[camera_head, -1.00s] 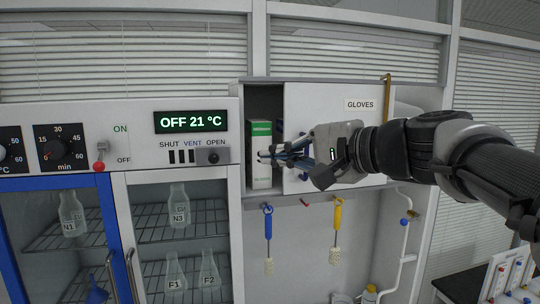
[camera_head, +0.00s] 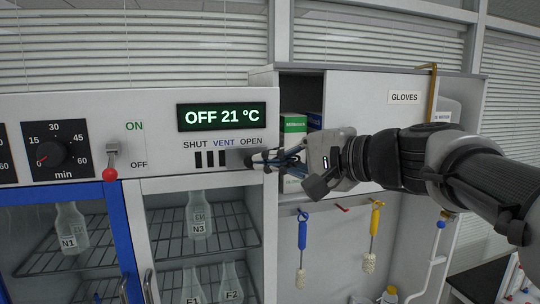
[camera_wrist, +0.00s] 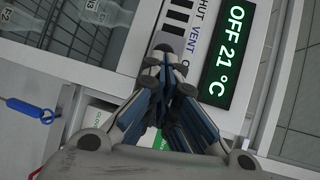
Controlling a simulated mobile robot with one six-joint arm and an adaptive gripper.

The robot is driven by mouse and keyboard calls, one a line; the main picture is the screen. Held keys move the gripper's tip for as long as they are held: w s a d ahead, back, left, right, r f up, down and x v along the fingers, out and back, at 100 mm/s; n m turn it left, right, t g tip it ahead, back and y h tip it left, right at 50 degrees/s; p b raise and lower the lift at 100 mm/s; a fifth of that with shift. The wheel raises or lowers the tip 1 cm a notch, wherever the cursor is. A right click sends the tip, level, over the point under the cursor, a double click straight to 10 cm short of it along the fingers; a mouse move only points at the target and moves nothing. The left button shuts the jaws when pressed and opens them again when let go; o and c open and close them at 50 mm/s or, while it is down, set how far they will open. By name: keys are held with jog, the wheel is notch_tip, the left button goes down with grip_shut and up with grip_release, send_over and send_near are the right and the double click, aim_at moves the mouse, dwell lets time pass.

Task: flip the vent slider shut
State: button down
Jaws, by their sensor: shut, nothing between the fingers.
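The vent slider (camera_head: 246,157) is a dark knob on the white control panel (camera_head: 70,105), under the word OPEN and right of several dark slots. It sits at the OPEN end of the SHUT–VENT–OPEN scale. My gripper (camera_head: 257,160) is shut and empty, with its tips right at the knob from its right side. I cannot tell whether they touch it. In the wrist view my gripper (camera_wrist: 162,54) points at the panel beside the slots, below the OFF 21 °C display (camera_wrist: 226,60). Its fingers cover much of the slider area and part of the OPEN label there.
A toggle with a red ball (camera_head: 110,174) sits left on the panel. Glass doors with flasks (camera_head: 198,215) are below. An open-fronted cabinet holds a green box (camera_head: 293,123) behind my gripper. Blue (camera_head: 301,218) and yellow (camera_head: 376,220) handled brushes hang under it.

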aim_at(232, 163)
jog(key=a, duration=0.2)
jog(key=s+a+b, duration=0.1)
jog(key=a, duration=0.1)
jog(key=s+a+b, duration=0.1)
jog(key=a, duration=0.1)
jog(key=shift+s+a, duration=0.2)
jog(key=shift+a, duration=0.2)
dwell(0.3)
